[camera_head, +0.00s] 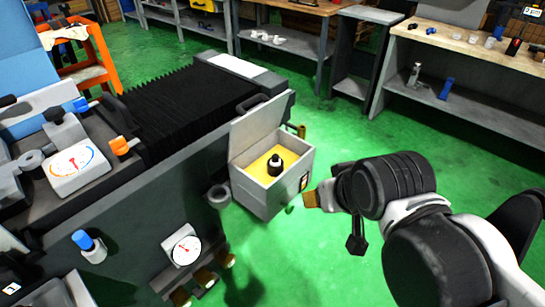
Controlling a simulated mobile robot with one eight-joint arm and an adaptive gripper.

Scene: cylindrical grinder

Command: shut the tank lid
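The tank (264,200) is a light grey box beside the grinder, near the middle of the camera_head view. Its grey lid (256,126) stands up, tilted open along the tank's back left edge. Yellow liquid or a yellow surface shows inside, with a black and white knob-like part (274,165) in it. My gripper (312,200) is just right of the tank's front right corner, its brownish tip pointing left towards the box. It appears apart from the lid. I see it side-on, and its finger spacing is not clear.
The grinder (150,195) fills the left, with black bellows (185,105), a dial gauge (183,248) and brass fittings below. A dark handle or hose (252,102) lies behind the lid. Workbenches (470,45) line the back. Green floor (335,130) is clear right of the tank.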

